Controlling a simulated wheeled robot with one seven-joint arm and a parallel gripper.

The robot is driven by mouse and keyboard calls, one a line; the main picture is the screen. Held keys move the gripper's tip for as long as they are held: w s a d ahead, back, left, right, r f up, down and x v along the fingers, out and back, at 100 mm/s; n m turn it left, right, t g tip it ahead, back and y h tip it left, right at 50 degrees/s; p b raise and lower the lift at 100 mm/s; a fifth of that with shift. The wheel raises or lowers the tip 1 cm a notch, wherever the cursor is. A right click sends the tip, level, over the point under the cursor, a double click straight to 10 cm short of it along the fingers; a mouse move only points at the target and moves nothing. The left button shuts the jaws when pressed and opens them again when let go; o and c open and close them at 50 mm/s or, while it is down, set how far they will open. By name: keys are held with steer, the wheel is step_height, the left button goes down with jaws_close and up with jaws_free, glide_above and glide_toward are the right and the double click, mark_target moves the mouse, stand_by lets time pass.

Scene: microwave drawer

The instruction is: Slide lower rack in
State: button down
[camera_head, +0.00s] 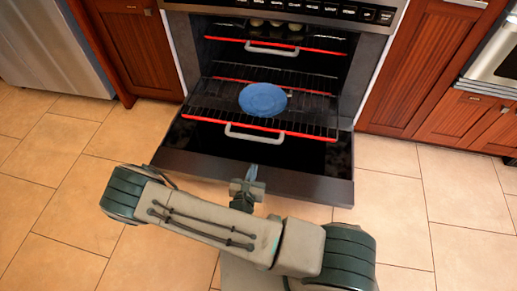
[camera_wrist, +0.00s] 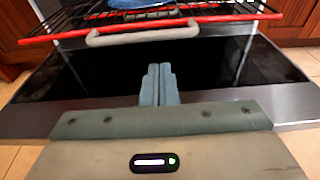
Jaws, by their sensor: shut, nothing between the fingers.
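The lower rack (camera_head: 205,107) is pulled part way out of the oven, over the open oven door (camera_head: 300,186). It has a red front bar and a grey handle (camera_head: 255,134). A blue plate (camera_head: 263,99) lies on the rack. In the wrist view, the rack's red bar (camera_wrist: 215,19) and grey handle cross the top, with part of the blue plate behind. My gripper (camera_head: 251,170) is in front of the handle, apart from it, over the door's front part. In the wrist view my gripper (camera_wrist: 159,70) is shut and empty, its fingertips below the handle in the picture.
The upper rack (camera_head: 272,49) with a red bar and grey handle sits inside the oven. Wooden cabinets (camera_head: 415,70) flank the oven, with a steel appliance (camera_head: 52,42) at far left. The tiled floor (camera_head: 75,150) is clear on both sides.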

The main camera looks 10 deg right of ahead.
mark_target(262, 141)
steer(key=b+x, duration=0.2)
steer(key=x, duration=0.4)
steer(key=b+x, duration=0.3)
steer(key=x, duration=0.3)
steer(key=shift+w+f, duration=0.3)
steer(key=shift+w, duration=0.05)
steer(key=shift+w+d, duration=0.2)
steer(key=shift+w, duration=0.3)
